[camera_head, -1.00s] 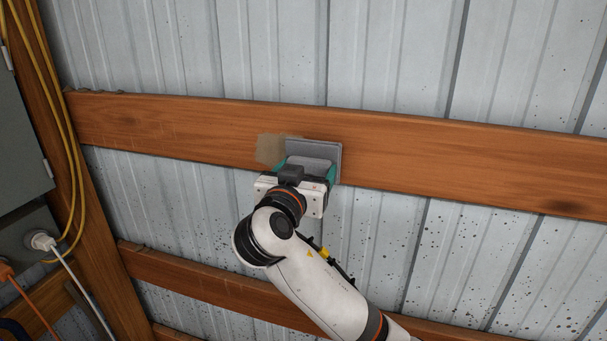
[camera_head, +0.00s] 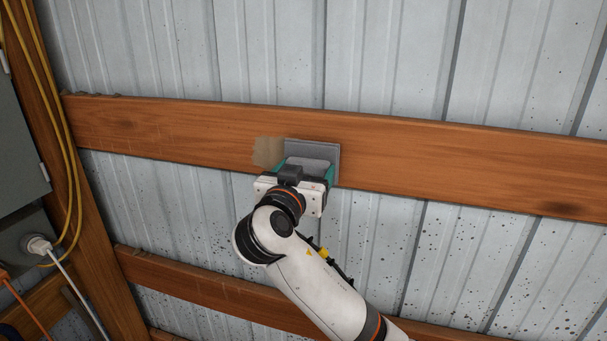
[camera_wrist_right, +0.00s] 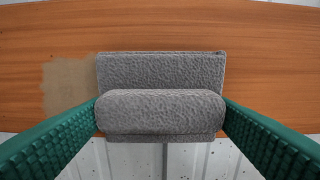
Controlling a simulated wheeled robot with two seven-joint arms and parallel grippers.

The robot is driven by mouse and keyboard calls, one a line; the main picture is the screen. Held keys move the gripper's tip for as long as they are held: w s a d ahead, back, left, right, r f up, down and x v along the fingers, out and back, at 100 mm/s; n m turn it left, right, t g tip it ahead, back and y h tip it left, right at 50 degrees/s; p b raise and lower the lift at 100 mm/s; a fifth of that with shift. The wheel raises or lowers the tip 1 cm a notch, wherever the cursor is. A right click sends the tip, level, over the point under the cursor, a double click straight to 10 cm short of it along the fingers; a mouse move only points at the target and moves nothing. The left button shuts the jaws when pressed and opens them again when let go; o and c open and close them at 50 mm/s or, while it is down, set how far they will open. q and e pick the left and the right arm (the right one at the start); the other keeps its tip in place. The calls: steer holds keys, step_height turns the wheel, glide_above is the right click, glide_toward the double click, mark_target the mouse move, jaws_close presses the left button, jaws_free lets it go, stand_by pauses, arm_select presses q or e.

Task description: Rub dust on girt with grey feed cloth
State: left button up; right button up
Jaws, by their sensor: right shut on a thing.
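The girt (camera_head: 430,166) is a brown wooden beam running across the corrugated wall. A pale tan dust patch (camera_head: 267,151) lies on it, just left of the grey feed cloth (camera_head: 327,150). In the right wrist view the dust patch (camera_wrist_right: 68,86) meets the left edge of the cloth (camera_wrist_right: 160,70). My right gripper (camera_head: 308,172) is shut on the cloth's thick padded roll, with green fingers on both sides of it. The cloth's flat part lies against or very close to the girt. Any dust behind the cloth is hidden. My left gripper is not in view.
A lower wooden beam (camera_head: 210,290) runs below the girt. At the left are a wooden post (camera_head: 100,240), hanging yellow cables (camera_head: 62,130), a grey electrical box (camera_head: 20,150) and a white plug (camera_head: 38,245). The girt to the right is clear.

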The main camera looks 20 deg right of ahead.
steer(key=shift+w+d, duration=0.25)
steer(key=shift+w, duration=0.1)
